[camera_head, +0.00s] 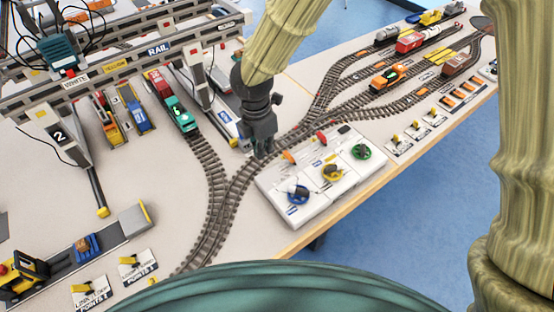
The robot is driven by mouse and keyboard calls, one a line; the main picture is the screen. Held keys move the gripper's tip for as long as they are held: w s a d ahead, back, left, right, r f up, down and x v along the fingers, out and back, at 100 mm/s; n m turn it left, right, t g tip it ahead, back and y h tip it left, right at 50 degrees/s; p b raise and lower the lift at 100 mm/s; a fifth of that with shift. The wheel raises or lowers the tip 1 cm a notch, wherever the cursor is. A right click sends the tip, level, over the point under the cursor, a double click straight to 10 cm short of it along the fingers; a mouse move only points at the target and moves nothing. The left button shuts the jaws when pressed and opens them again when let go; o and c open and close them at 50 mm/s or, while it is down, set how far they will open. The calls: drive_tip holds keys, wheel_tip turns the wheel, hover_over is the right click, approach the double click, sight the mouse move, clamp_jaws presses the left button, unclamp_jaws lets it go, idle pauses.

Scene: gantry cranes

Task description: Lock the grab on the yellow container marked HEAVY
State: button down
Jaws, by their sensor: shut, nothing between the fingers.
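My gripper (262,154) is shut and empty. It points down at the back left edge of a white control box (315,203); I cannot tell whether it touches it. The box has a blue knob (297,193), a yellow knob (332,172) and a green knob (361,152), with small orange, red and black levers behind them. A teal crane unit (60,56) with black cables hangs on the gantry at the upper left. A yellow vehicle or load (108,120) stands under the gantry. I can read no HEAVY mark, and cannot make out a grab on a container.
Gantry beams (160,52) with a RAIL sign cross the upper left. Curved tracks (213,180) run left of the box. A teal locomotive (180,117) stands behind. An orange locomotive (388,76) and several wagons stand at right. Points levers (135,262) line the front left.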

sight(291, 159)
drive_tip(key=f, duration=0.3)
drive_tip(key=f+p, duration=0.1)
drive_tip(key=f, duration=0.6)
drive_tip(key=shift+w+d, duration=0.15)
drive_tip(key=shift+d, duration=0.2)
drive_tip(key=shift+w+d+r+p, duration=0.75)
drive_tip(key=shift+d+p, duration=0.1)
drive_tip(key=shift+d, duration=0.1)
drive_tip(key=shift+w+d+r, duration=0.15)
drive_tip(key=shift+w+d, duration=0.25)
drive_tip(key=shift+d, duration=0.1)
drive_tip(key=shift+r+p, duration=0.15)
drive_tip(key=shift+p, duration=0.4)
